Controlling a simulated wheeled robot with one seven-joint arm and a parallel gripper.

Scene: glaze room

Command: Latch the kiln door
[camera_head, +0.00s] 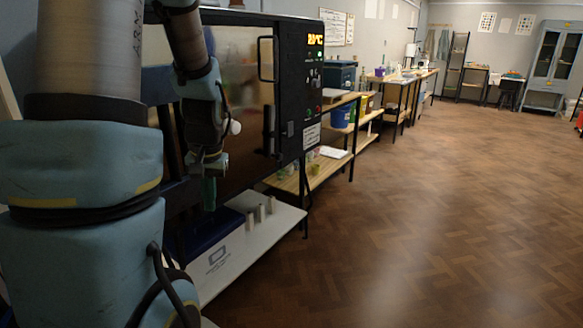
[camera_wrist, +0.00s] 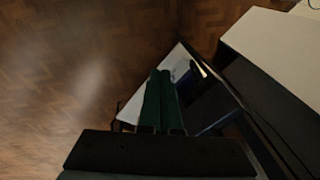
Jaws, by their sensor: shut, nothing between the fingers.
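The kiln (camera_head: 300,100) stands at the left in the head view, with a black control panel, a lit display and a shiny metallic door (camera_head: 245,100). A black bar handle (camera_head: 265,58) is high on the door's right side. A small dark vertical part (camera_head: 270,130), possibly the latch, sits lower near the panel. Whether the door is fully closed or latched I cannot tell. My gripper (camera_head: 209,195) hangs pointing down in front of the door's lower part, left of both handles. Its green fingers are together and empty in the wrist view (camera_wrist: 158,98).
A white base ledge (camera_head: 245,250) with small upright posts juts out below the kiln. Wooden shelves (camera_head: 325,172) with pots stand beyond it. A blue bucket (camera_head: 341,116) sits there. The parquet floor (camera_head: 430,220) to the right is clear.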

